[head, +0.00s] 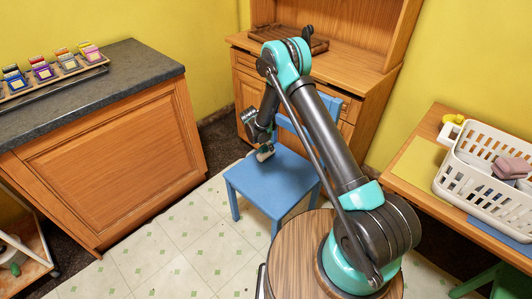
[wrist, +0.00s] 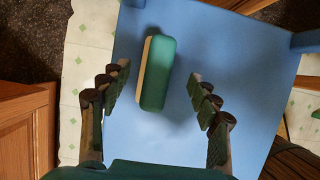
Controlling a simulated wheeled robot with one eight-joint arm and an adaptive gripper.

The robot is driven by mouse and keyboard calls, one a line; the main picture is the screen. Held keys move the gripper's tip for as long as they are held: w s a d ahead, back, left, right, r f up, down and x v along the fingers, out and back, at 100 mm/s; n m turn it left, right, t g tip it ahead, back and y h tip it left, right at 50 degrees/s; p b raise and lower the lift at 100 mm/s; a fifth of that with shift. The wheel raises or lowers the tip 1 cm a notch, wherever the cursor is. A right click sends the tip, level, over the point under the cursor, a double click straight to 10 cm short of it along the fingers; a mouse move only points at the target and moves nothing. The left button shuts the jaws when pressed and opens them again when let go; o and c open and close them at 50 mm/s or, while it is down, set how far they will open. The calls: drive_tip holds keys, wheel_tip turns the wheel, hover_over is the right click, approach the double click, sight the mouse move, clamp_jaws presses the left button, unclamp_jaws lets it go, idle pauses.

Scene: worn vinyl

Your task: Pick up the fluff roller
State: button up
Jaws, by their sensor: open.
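What I take to be the fluff roller is a rounded green block with a cream side. It lies on the seat of the blue chair (head: 290,183). In the wrist view the roller (wrist: 156,78) lies between the two fingers, nearer the left one, with its long side running up the picture. In the head view only its pale side (head: 265,154) shows beneath my gripper (head: 264,146). My gripper, also seen in the wrist view (wrist: 158,82), is open, with a finger on each side of the roller and a gap to both. Nothing is held.
The blue chair's back stands against a wooden hutch (head: 365,55). A dark-topped counter (head: 130,70) with colourful items on a rack is at left. A wooden table (head: 412,170) with a white basket (head: 470,190) is at right. Tiled floor lies open at front left.

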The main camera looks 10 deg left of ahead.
sight(268, 150)
drive_tip(key=shift+x, duration=2.85)
drive_tip(key=shift+w+a, duration=0.15)
drive_tip(key=shift+r, duration=0.1)
drive_tip(key=c, duration=1.3)
